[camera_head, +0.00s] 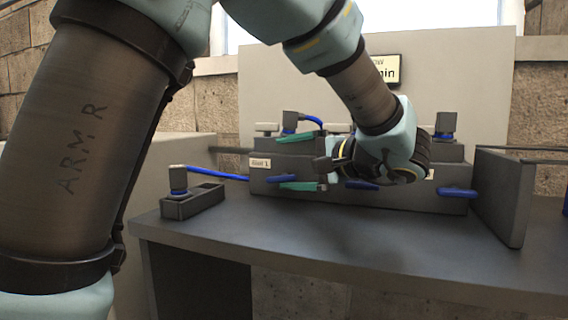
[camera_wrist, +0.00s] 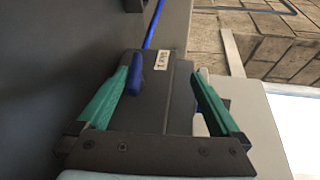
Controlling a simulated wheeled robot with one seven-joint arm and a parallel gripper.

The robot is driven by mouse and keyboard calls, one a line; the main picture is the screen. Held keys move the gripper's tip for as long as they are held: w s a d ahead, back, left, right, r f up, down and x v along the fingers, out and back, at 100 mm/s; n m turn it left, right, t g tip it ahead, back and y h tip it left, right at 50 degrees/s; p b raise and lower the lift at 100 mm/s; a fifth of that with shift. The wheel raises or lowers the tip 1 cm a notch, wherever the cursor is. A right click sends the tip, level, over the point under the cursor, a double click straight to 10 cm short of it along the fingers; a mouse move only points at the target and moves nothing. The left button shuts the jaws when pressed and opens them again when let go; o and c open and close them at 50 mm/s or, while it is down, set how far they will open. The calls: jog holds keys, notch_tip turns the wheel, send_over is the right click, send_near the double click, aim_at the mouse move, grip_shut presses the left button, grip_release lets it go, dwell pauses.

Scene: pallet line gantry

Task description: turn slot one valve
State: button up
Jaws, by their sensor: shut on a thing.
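The slot one valve's blue handle (camera_head: 282,178) sticks out of the front face of a dark grey block (camera_head: 262,190), below a "Slot 1" label. It also shows in the wrist view (camera_wrist: 136,76), lying against the inner side of one green finger. My gripper (camera_head: 281,162) reaches in from the right, one green finger over the block's top and one along its front. In the wrist view my gripper (camera_wrist: 168,66) straddles the block's end, with the handle between one finger and the block. The wrist hides the block's middle.
More blue handles (camera_head: 362,185) line the block's front. A small tray (camera_head: 193,204) with a blue-ringed fitting (camera_head: 179,183) stands at left, a blue hose (camera_head: 217,173) running towards the block. A grey side panel (camera_head: 503,196) stands at right. The bench front (camera_head: 330,255) is clear.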

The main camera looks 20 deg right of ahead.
jog(key=shift+s+d+r, duration=0.3)
jog(key=shift+s+r, duration=0.4)
jog(key=shift+r, duration=0.2)
jog(key=shift+c, duration=0.8)
jog(key=f+p+v, duration=0.1)
jog(key=v, duration=0.7)
jog(key=shift+s, duration=0.25)
jog(key=shift+r+p, duration=0.1)
jog(key=shift+p, duration=0.25)
